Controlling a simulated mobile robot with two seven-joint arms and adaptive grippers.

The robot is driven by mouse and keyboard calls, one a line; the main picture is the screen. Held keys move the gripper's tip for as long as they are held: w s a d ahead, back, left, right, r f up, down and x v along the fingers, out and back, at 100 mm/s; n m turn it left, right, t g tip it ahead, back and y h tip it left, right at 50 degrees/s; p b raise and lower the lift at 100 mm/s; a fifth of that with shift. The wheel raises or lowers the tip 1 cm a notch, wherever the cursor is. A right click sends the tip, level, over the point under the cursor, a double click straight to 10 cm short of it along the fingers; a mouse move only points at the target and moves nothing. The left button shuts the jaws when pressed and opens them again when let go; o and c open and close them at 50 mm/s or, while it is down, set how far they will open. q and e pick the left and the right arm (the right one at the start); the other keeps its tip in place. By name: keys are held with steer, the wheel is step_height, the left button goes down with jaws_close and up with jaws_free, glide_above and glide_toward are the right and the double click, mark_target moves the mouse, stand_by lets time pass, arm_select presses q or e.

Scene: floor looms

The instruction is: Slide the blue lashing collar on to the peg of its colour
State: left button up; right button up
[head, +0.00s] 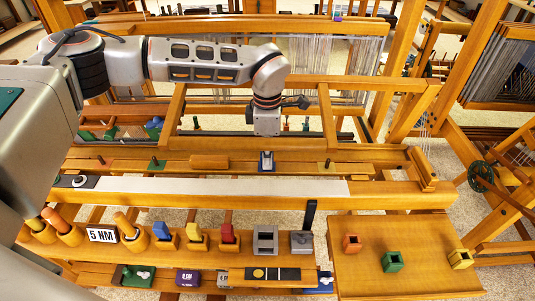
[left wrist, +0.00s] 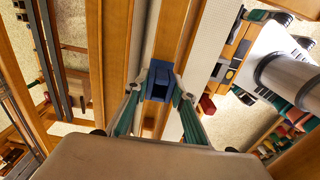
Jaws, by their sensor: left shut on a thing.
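My left gripper (head: 266,155) points down over the loom's front beam, its fingers shut on the blue lashing collar (left wrist: 158,82). In the left wrist view, the green-lined fingers press on the collar from both sides. In the head view, blue (head: 266,166) shows at the fingertips, in the row of pegs; collar and peg mount are hard to separate there. The blue peg itself is hidden. I cannot tell whether the collar is around the peg or just above it. My right gripper is not in view.
Other dark pegs stand along the beam: one on a green plate (head: 154,165), one on a yellow plate (head: 327,166). A red-orange collar (head: 352,243), a green collar (head: 392,262) and a yellow collar (head: 460,259) lie on the right board (head: 425,230). Wooden loom frames surround the beam.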

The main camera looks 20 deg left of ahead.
arm_select(q)
steer(key=shift+f, duration=0.3)
steer(key=shift+f, duration=0.35)
steer(key=shift+f+b, duration=0.15)
steer(key=shift+b, duration=0.15)
steer(key=o, duration=1.2)
step_height(320, 180, up, 12)
steer(key=shift+r, duration=0.1)
